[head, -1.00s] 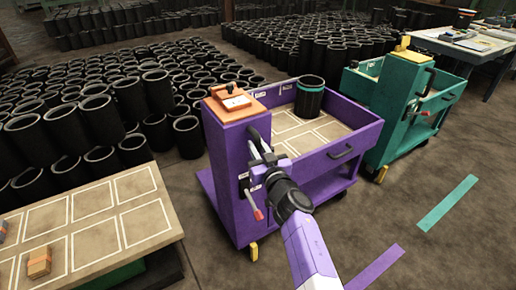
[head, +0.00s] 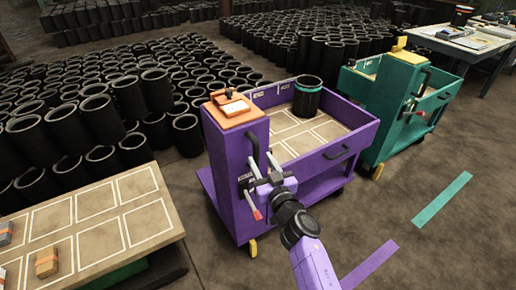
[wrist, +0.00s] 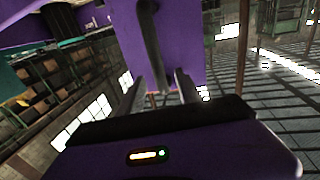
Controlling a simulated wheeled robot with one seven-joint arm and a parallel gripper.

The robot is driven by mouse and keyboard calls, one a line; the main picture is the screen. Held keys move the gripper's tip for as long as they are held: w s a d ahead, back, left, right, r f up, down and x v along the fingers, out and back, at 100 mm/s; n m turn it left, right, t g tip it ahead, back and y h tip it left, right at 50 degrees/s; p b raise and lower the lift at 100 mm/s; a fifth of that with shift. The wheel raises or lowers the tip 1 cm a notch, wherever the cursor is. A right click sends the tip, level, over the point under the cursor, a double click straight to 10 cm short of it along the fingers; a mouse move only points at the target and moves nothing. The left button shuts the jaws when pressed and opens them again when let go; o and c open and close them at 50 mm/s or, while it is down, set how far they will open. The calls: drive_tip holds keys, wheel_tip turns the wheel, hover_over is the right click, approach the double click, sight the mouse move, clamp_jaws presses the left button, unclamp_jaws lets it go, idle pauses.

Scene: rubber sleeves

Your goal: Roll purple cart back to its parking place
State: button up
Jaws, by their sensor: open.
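The purple cart (head: 232,165) stands upright on the floor in the middle of the head view. Its tall end panel carries a black upright handle (head: 253,152) and a lever with a red tip (head: 256,213). My gripper (head: 262,183) is open in front of this panel, just below and right of the handle. In the wrist view, the black handle (wrist: 151,45) runs down towards the gap between my open fingers (wrist: 160,78); I cannot tell whether they touch it. A purple floor strip (head: 370,262) lies right of my arm.
A teal cart (head: 393,105) stands close behind on the right, with a teal floor strip (head: 442,199) before it. A black sleeve with a teal band (head: 307,98) stands in the purple cart's tray. Stacked black sleeves (head: 60,140) fill the left and back. A marked table (head: 150,232) is at left.

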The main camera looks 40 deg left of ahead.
drive_tip(key=shift+p+v, duration=0.3)
drive_tip(key=shift+v, duration=0.75)
